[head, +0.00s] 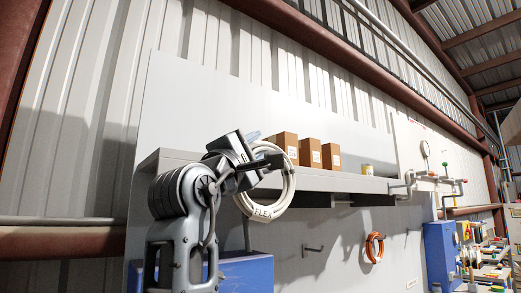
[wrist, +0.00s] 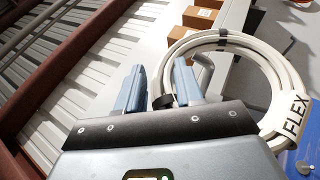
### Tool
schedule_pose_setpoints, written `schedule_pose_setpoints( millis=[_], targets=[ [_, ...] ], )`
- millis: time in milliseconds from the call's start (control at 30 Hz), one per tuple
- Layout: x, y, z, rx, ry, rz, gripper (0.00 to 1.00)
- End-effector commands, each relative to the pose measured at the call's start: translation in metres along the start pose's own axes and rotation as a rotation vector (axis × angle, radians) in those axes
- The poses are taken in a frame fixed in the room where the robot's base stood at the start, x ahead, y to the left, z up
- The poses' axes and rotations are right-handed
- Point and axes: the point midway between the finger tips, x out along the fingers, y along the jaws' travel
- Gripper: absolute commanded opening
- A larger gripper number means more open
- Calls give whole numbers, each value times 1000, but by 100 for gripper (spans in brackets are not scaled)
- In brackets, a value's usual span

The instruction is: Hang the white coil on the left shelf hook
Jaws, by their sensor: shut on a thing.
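The white coil (head: 289,192), a ring of white cable with a FLEX label and dark ties, is in my gripper (head: 270,162). It hangs in front of the grey shelf's front edge (head: 345,183). In the wrist view the coil (wrist: 285,75) fills the right side, with its near side between the blue-grey fingers of my gripper (wrist: 158,82). The gripper is shut on it. An empty metal hook (head: 313,249) sticks out of the wall panel below the shelf, lower right of the coil. I cannot tell whether another hook is hidden behind the coil or arm.
Several cardboard boxes (head: 310,153) and a small yellowish tin (head: 367,169) stand on the shelf. An orange coil (head: 374,249) hangs on the panel further right. A blue bin (head: 247,271) is below the arm, and a blue cabinet (head: 441,252) stands at right.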

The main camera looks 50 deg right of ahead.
Motion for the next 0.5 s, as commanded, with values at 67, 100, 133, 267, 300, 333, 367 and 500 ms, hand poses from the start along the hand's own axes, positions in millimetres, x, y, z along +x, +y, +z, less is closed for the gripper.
schedule_pose_setpoints(
  millis=[67,100,133,267,300,333,367,500],
  targets=[
    [1,0,-4,0,-1,1,0],
    [2,0,-6,-1,-1,1,0],
    [3,0,-8,-1,-1,1,0],
    [5,0,-14,0,-1,1,0],
    [6,0,-16,0,-1,0,0],
    [7,0,-17,0,-1,0,0],
    [7,0,-19,0,-1,0,0],
    [10,0,-26,0,0,1,0]
  ],
)
